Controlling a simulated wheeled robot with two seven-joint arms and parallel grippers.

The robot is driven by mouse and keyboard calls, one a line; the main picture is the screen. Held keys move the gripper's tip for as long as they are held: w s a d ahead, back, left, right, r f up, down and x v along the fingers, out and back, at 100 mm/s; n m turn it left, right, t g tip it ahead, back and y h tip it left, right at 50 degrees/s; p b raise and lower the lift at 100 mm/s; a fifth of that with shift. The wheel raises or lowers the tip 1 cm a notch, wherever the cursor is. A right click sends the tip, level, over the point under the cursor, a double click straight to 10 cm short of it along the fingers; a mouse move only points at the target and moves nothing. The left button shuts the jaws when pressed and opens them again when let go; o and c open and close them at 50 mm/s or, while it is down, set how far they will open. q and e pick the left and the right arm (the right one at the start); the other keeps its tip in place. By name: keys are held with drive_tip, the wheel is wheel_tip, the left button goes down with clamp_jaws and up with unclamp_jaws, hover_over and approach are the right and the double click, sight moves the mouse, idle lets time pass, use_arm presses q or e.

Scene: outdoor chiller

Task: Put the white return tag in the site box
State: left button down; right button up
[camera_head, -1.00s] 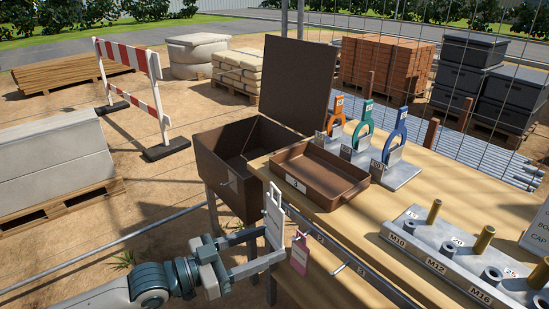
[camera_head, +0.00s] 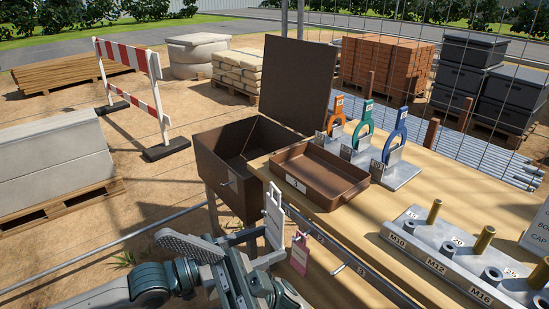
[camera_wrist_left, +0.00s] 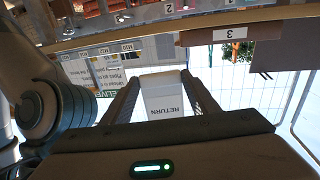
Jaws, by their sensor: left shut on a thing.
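The white return tag (camera_head: 273,218) stands upright in front of the table's front edge. My left gripper (camera_head: 270,246) is shut on its lower part. In the left wrist view the tag (camera_wrist_left: 164,95), lettered RETURN, sits between the two fingers. The brown site box (camera_head: 225,190) stands beyond the tag and slightly left, with its lid (camera_head: 297,85) raised. The tag is outside the box.
A pink tag (camera_head: 300,255) hangs at the table front beside the white tag. A brown tray (camera_head: 325,190) marked 3 sits on the table (camera_head: 372,225) next to the box. A rack (camera_head: 395,175) with coloured loops and a grey stud block (camera_head: 440,260) stand further right.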

drive_tip(key=s+a+r+n+t+h, duration=0.1)
drive_tip(key=s+a+r+n+h, duration=0.15)
drive_tip(key=n+h, duration=0.45)
drive_tip(key=s+a+r+n+h, duration=0.1)
drive_tip(key=s+r+n+h, duration=0.25)
drive_tip(key=n, duration=0.75)
drive_tip(key=s+a+r+n+t+h, duration=0.15)
drive_tip(key=r+n+h, duration=0.3)
drive_tip(key=n, duration=0.55)
drive_tip(key=t+h, duration=0.7)
drive_tip(key=t, duration=1)
hover_over(275, 187)
drive_tip(key=shift+n+g, duration=0.25)
drive_tip(key=shift+n, duration=0.15)
wheel_tip(275, 187, down, 9)
drive_tip(key=shift+r, duration=0.2)
